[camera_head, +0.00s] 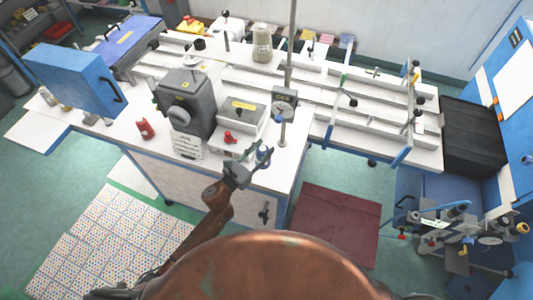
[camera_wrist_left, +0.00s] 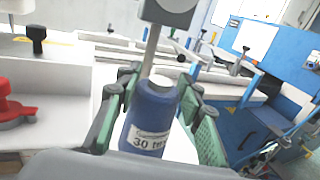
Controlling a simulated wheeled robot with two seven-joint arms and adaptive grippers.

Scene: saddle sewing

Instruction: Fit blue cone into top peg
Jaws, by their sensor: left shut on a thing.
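My left gripper (camera_head: 257,156) reaches over the front edge of the white table in the head view. In the left wrist view its green fingers (camera_wrist_left: 155,118) are shut around the blue cone (camera_wrist_left: 150,118), which has a white label reading "30" and a pale top. The cone is upright, and the fingers hold it from both sides. In the head view the cone is small and mostly hidden by the fingers. My right gripper is not in view.
A beige cone (camera_head: 262,43) stands at the back. A tall metal pole (camera_head: 291,45) with a grey dial box (camera_head: 284,102) rises close beyond my left gripper. A grey machine (camera_head: 186,103) and a red knob (camera_head: 229,138) are to the left.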

